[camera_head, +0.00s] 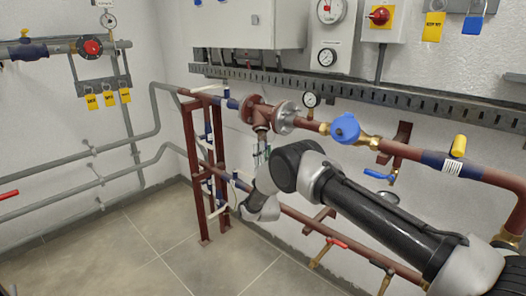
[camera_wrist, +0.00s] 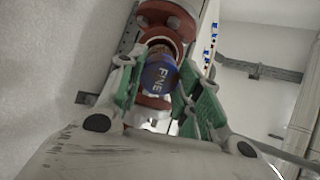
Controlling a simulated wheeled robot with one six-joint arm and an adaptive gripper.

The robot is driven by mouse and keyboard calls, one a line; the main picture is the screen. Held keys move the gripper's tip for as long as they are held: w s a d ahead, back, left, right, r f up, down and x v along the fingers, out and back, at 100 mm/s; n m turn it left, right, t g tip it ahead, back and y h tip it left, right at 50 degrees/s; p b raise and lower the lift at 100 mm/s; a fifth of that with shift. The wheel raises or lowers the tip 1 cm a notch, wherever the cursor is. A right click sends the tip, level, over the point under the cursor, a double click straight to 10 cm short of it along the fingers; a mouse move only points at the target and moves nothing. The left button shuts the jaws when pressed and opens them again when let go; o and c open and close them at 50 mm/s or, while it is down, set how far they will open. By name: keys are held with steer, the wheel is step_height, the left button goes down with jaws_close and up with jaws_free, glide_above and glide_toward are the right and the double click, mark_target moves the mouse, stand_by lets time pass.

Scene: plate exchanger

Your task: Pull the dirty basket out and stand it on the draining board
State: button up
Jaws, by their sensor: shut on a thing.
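The red-brown strainer (camera_head: 260,113) sits in the upper pipe beside a grey flange, with its short leg pointing down. My gripper (camera_head: 261,155) is just below that leg. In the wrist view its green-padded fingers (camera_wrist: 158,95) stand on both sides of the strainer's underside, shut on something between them. A blue part with white lettering (camera_wrist: 158,76) shows between the fingers, below a round red-brown opening. The dirty basket is not clearly visible; what the pads grip is mostly hidden. The draining board cannot be made out in either view.
A blue-capped valve (camera_head: 345,128) and a gauge (camera_head: 311,99) are on the pipe right of the strainer. A red-brown pipe stand (camera_head: 194,170) is close on the left. A lower pipe (camera_head: 310,221) runs beneath. The tiled floor (camera_head: 150,250) is clear at left.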

steer(key=shift+f, duration=0.1)
steer(key=shift+v, duration=1.3)
steer(key=v, duration=0.5)
